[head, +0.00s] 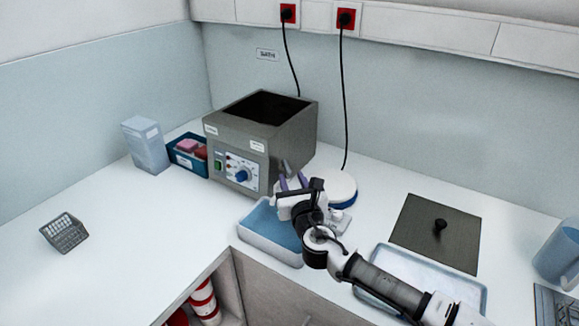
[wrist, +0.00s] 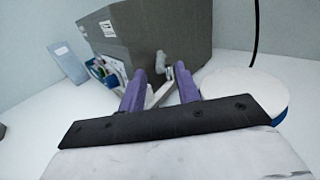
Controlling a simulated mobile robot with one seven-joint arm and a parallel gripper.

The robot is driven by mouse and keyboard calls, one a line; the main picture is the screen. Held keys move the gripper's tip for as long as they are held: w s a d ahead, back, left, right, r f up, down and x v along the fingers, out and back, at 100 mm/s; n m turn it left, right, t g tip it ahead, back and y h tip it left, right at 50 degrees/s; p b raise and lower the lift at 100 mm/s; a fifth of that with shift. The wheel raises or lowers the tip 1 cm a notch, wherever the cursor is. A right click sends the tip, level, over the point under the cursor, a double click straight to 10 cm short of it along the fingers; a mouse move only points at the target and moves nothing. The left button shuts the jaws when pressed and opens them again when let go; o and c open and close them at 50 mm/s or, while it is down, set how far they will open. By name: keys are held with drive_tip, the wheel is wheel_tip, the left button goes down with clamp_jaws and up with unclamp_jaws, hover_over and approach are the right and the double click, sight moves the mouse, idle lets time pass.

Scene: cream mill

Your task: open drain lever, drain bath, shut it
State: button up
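The bath is a grey box (head: 218,133) with a dark open top and a control panel with a blue knob (head: 242,175) on its front. Its grey side fills the upper middle of the wrist view (wrist: 150,35). A small grey drain fitting (wrist: 161,62) sticks out low on that side; I cannot make out its lever's position. My gripper (head: 292,181) is in front of the bath's lower right corner. In the wrist view its purple fingers (wrist: 159,72) are apart, with the fitting showing beyond the gap between them. I cannot tell whether they touch it.
A blue tray (head: 250,240) lies below my gripper. A round white blue-edged device (head: 342,188) stands close on the right. A dark lid (head: 415,225), a second tray (head: 484,297) and a jug (head: 555,255) are further right. A wire basket (head: 65,232) is left; the left counter is mostly clear.

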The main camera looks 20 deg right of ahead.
sight(290, 174)
drive_tip(key=shift+w+d+p, duration=0.15)
drive_tip(key=shift+w+p, duration=0.25)
drive_tip(key=shift+w, duration=1.35)
clamp_jaws()
